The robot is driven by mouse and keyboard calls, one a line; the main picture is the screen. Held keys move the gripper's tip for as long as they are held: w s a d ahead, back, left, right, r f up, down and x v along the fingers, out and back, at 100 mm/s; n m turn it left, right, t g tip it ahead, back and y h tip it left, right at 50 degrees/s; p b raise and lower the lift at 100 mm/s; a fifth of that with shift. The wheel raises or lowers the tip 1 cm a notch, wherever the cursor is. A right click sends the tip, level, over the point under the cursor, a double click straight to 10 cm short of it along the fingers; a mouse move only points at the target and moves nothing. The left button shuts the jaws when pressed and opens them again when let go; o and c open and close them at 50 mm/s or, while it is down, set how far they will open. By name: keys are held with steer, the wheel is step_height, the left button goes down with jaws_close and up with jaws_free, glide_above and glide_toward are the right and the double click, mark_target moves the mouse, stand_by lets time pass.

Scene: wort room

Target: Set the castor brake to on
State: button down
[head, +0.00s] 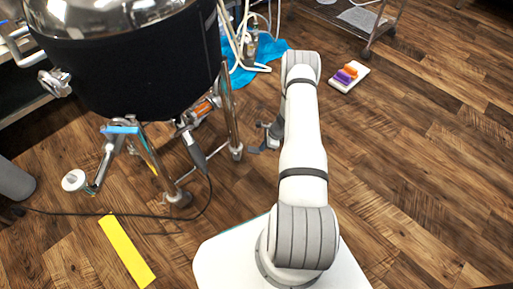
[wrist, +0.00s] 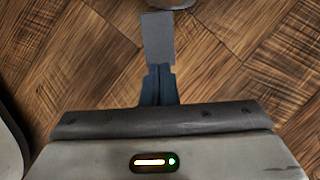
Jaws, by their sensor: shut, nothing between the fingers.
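The castor brake looks like a flat grey tab (wrist: 159,38) in the wrist view, running from my fingers toward a pale round castor or foot (wrist: 171,3) at the top edge. In the head view the tab is small (head: 255,150), just right of the castor (head: 237,152) under the vessel's nearest right leg. My gripper (wrist: 158,72) is shut and empty, its dark blue fingers together at the tab's near end. I cannot tell whether they touch it. In the head view my gripper (head: 270,143) is low over the floor, partly behind my arm. The brake's setting cannot be told.
The dark jacketed vessel (head: 130,65) stands on metal legs at left. A black cable (head: 120,214) and a yellow strip (head: 126,251) lie on the floor. A white tray with coloured pieces (head: 349,77) and a wheeled cart (head: 372,30) are behind. The right floor is clear.

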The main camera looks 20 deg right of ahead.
steer(key=shift+s+d+r, duration=0.15)
steer(key=shift+s+d, duration=0.05)
steer(key=shift+d, duration=0.2)
steer(key=shift+s+d+r, duration=0.15)
steer(key=shift+d, duration=0.25)
steer(key=p+v, duration=0.3)
steer(key=v, duration=0.5)
